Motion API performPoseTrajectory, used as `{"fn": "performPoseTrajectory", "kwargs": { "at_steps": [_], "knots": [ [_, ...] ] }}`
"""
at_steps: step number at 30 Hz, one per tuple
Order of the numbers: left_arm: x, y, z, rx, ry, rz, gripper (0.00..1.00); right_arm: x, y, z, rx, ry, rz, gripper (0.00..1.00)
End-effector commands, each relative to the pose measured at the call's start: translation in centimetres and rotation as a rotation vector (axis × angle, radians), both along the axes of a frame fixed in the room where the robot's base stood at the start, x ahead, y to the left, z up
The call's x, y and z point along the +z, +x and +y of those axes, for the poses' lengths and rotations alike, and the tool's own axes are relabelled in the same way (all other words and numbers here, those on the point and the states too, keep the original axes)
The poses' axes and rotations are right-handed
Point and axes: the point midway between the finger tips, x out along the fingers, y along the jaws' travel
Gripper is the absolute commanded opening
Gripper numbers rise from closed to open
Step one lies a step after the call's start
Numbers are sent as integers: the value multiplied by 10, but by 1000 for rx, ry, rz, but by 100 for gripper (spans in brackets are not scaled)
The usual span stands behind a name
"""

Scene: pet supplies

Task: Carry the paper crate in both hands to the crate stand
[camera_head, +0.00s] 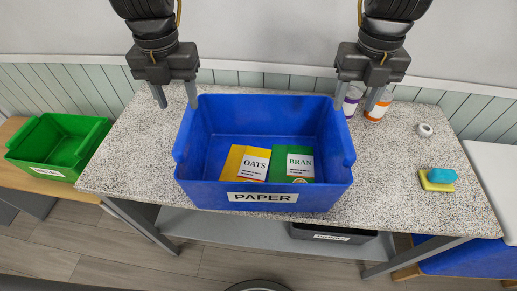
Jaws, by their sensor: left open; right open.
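The blue paper crate (262,197) with a white PAPER label stands on the speckled table, near its front edge. A yellow OATS box (247,163) and a green BRAN box (292,165) lie inside it. My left gripper (177,103) is open and empty, above the table by the crate's back left corner. My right gripper (356,103) is open and empty, by the crate's back right corner. Neither gripper visibly grips the crate. I cannot tell which surface is the crate stand.
On the speckled table (400,200), two capped jars, one orange-labelled (376,112), stand behind my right gripper. A small white ring (425,130) and stacked sponges (440,176) lie on the right. A green crate (60,143) is at left; a dark crate (333,234) is underneath.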

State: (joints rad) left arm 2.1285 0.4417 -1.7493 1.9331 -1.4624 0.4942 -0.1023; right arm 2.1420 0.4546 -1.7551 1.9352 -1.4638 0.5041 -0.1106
Motion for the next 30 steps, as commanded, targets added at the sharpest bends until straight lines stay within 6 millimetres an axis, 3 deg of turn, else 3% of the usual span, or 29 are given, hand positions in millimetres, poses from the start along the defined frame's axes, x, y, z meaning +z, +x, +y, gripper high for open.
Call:
{"fn": "performPoseTrajectory", "kwargs": {
  "at_steps": [10,24,30],
  "knots": [
    [-10,0,-1,-1,-5,0,49,-10,0,0,0,4,3,49],
    [-84,0,0,-1,-6,0,49,-85,0,1,-1,5,2,49],
    [-103,1,0,0,-6,-1,49,-103,1,1,-1,5,0,49]
  ]
}}
